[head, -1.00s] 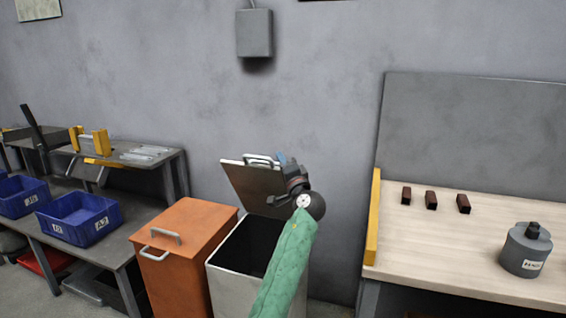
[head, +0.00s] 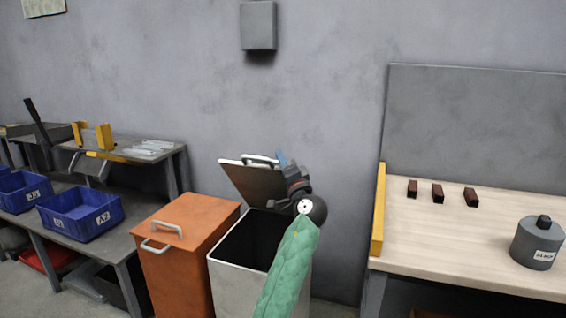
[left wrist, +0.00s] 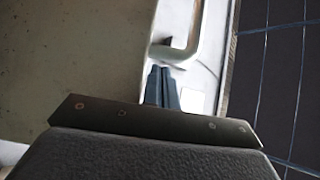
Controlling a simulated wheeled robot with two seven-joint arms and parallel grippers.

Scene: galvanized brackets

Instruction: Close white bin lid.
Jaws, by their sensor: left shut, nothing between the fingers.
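The white bin (head: 228,285) stands on the floor with its dark inside showing. Its lid (head: 252,183) is raised and tilted back toward the wall, with a metal handle (head: 260,160) near its top edge. My left gripper (head: 281,160) is at the right side of the lid, close to the handle, partly behind the lid's edge. In the left wrist view its shut fingers (left wrist: 162,88) sit just below the lid handle (left wrist: 190,35), with nothing held. I cannot tell whether they touch the lid. My right gripper is out of view.
An orange bin (head: 180,245) with a closed lid stands directly left of the white bin. Further left is a bench with blue crates (head: 80,216). At right, a wooden worktable (head: 440,245) holds dark red blocks and a grey canister (head: 537,243). A grey wall is behind.

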